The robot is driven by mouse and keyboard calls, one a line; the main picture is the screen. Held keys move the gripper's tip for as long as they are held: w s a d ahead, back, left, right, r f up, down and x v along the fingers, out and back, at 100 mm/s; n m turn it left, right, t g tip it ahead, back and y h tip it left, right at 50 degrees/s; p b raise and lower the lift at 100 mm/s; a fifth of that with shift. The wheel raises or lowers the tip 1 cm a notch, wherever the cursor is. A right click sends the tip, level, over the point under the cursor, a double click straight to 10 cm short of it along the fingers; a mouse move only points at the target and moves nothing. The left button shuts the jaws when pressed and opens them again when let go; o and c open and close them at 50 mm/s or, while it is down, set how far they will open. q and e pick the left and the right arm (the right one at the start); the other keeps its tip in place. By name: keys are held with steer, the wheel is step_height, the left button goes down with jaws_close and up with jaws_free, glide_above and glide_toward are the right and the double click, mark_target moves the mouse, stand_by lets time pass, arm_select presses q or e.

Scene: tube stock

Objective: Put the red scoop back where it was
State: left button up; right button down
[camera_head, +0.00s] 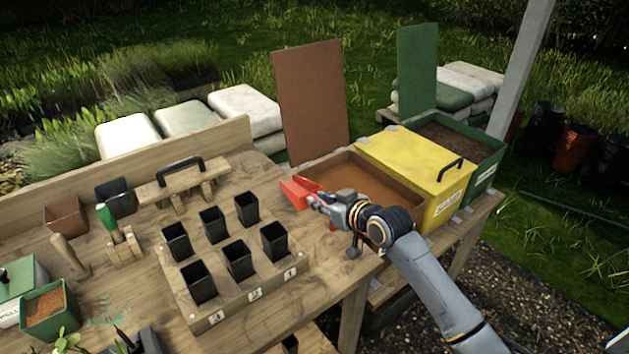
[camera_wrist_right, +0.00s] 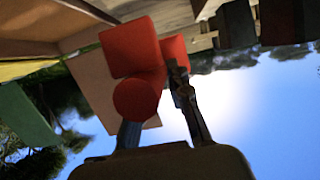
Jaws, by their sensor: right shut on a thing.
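The red scoop (camera_head: 297,190) is in my right gripper (camera_head: 318,200), above the bench edge just left of the open brown bin. In the right wrist view my right gripper (camera_wrist_right: 158,108) is shut on the red scoop (camera_wrist_right: 133,47), with its round red end between the fingers. The brown bin (camera_head: 398,196) has its lid raised and holds orange-brown material. I cannot tell whether the scoop touches the bench. My left gripper is not in view.
A wooden block (camera_head: 239,286) with several black square pots stands left of my gripper. A closed yellow bin (camera_head: 412,160) and an open green bin (camera_head: 487,142) stand to the right. A wooden tool carrier (camera_head: 182,185) is at the back.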

steer(key=shift+s+f, duration=0.1)
steer(key=shift+f, duration=0.25)
step_height(320, 180, down, 6)
steer(key=b, duration=0.6)
steer(key=shift+d+f+b, duration=0.1)
steer(key=shift+f+b, duration=0.1)
steer(key=shift+b, duration=0.15)
steer(key=shift+f+b, duration=0.3)
steer(key=shift+f, duration=0.3)
steer(key=c, duration=1.2)
jaws_free()
steer(key=shift+o, duration=0.2)
